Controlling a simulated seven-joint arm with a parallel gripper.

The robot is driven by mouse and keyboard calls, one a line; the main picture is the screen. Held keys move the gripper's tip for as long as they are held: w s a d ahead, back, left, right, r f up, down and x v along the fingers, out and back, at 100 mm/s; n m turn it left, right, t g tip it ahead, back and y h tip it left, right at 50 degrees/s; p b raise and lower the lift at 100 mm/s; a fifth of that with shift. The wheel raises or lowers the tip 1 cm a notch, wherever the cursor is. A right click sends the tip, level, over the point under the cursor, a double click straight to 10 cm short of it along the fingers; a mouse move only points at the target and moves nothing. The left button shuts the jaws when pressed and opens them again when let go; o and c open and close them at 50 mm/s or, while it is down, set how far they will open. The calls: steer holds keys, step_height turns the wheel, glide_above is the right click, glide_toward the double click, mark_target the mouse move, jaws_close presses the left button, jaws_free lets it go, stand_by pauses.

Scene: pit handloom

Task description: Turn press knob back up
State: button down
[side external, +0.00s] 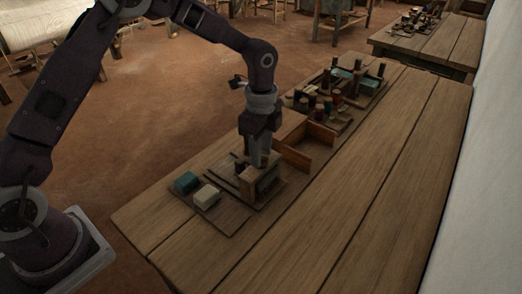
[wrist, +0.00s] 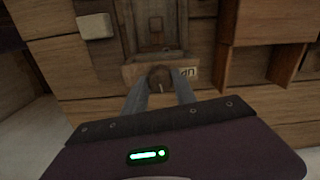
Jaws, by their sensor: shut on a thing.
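The press (side external: 262,184) is a small wooden frame standing on a flat board on the table. In the wrist view its wooden top bar (wrist: 133,68) lies just beyond my fingers, with a small pale label (wrist: 188,73) at its right. The round dark knob (wrist: 159,76) sits between my fingertips. My gripper (wrist: 160,88) is shut on the knob, with one finger on each side. In the side view my gripper (side external: 260,160) points down onto the top of the press. The knob is hidden there by my fingers.
A teal block (side external: 187,182) and a cream block (side external: 207,196) lie left of the press. An open wooden box (side external: 305,150) stands close on its right, with a rack of spools (side external: 325,100) behind. The table's front right (side external: 350,220) is clear.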

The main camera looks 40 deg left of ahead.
steer(key=n, duration=0.8)
steer(key=shift+n, duration=0.3)
steer(key=n, duration=0.3)
steer(key=shift+n, duration=2.3)
steer(key=c, duration=1)
jaws_free()
